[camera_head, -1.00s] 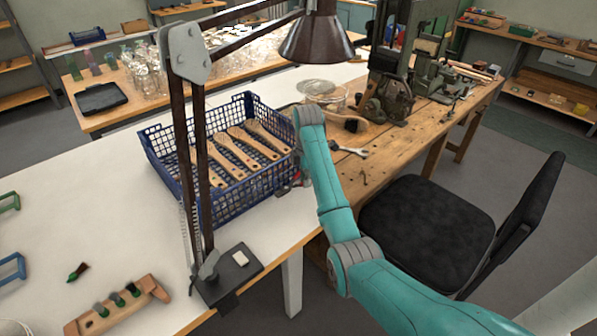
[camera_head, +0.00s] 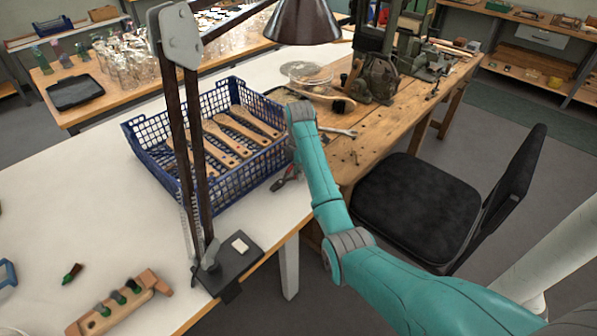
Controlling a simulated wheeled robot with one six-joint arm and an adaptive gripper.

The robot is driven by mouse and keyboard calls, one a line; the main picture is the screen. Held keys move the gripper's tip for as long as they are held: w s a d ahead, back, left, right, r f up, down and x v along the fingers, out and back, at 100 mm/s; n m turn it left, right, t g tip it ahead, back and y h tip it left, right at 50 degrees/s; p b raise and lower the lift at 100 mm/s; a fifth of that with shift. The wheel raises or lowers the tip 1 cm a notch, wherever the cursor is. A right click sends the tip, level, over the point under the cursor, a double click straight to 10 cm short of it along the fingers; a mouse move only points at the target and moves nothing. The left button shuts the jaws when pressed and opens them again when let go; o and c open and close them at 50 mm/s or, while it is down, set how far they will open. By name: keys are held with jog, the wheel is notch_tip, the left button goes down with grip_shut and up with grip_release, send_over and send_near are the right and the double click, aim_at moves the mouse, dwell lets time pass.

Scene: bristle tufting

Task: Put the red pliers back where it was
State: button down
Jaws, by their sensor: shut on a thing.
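The red pliers (camera_head: 279,184) show as a small red and dark shape at the right side of the blue crate, near the white table's front edge. My teal arm reaches in from the lower right, with its wrist above this spot. My gripper (camera_head: 292,170) is mostly hidden behind my forearm; only a small dark part shows. It is shut on the pliers. I cannot tell whether the pliers touch the table.
The blue crate (camera_head: 228,190) holds several wooden brush handles. A lamp (camera_head: 303,22) on a dark stand rises in front of it. A wrench (camera_head: 338,131) lies on the wooden bench (camera_head: 372,143). A black chair (camera_head: 415,205) stands below right. The white table (camera_head: 90,210) is mostly clear at left.

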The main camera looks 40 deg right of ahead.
jog(key=shift+f, duration=0.5)
jog(key=c, duration=1.1)
grip_release()
jog(key=shift+f, duration=0.1)
jog(key=shift+d, duration=0.1)
